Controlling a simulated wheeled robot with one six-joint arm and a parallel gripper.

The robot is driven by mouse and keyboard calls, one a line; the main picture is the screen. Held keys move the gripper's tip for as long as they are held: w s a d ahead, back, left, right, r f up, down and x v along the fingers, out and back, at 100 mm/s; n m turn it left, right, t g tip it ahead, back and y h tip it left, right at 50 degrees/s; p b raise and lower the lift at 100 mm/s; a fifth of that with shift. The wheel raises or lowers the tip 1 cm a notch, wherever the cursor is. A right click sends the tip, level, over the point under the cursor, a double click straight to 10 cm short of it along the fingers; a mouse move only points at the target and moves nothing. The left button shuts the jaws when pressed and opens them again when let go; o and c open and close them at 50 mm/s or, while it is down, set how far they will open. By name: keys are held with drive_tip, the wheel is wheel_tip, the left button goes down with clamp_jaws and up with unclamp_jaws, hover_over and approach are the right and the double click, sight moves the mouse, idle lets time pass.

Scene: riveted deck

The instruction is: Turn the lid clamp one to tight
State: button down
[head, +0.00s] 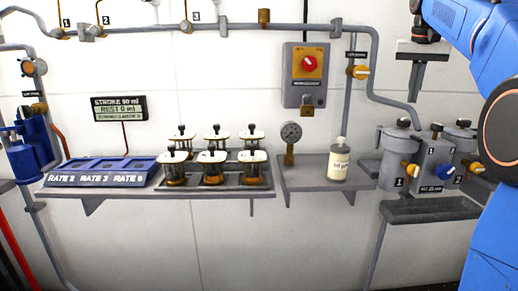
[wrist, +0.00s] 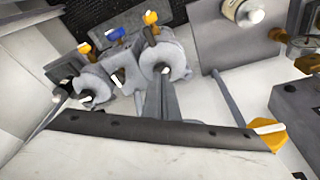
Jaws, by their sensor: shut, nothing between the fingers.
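Lid clamp one is a small dark knob with a pale mark (head: 403,123) on top of the grey canister labelled 1 (head: 394,150). In the wrist view I take the clamp to be the pale-marked piece (wrist: 166,71) on the nearer canister's round lid (wrist: 178,56). My gripper (head: 414,96) hangs fingers down, shut and empty. In the head view its tips show just above the clamp, with a gap between. The depth between them is hard to judge.
A grey block with a blue knob (head: 445,172) stands beside canister 1, and canister 2 (head: 466,150) is beyond it. A yellow knob (head: 411,171) sticks out of canister 1's front. A bottle (head: 338,165) stands on the shelf to the left. A pipe (head: 372,75) bends down behind the canisters.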

drive_tip(key=shift+s+a+x, duration=0.1)
drive_tip(key=shift+s+x, duration=0.15)
drive_tip(key=shift+x, duration=0.85)
drive_tip(key=shift+s+a+x, duration=0.1)
drive_tip(key=shift+s+x, duration=0.1)
drive_tip(key=shift+x, duration=0.9)
drive_tip(key=shift+s+x, duration=0.25)
drive_tip(key=shift+x, duration=0.85)
drive_tip(key=shift+f, duration=0.2)
drive_tip(key=shift+w+a, duration=0.6)
drive_tip(key=shift+a, duration=0.35)
drive_tip(key=shift+s+a, duration=0.15)
drive_tip(key=shift+s+a, duration=0.15)
drive_tip(key=w+v, duration=0.1)
drive_tip(key=v, duration=0.4)
drive_tip(key=shift+d+r, duration=0.3)
drive_tip(key=shift+r, duration=0.3)
drive_tip(key=shift+d, duration=0.1)
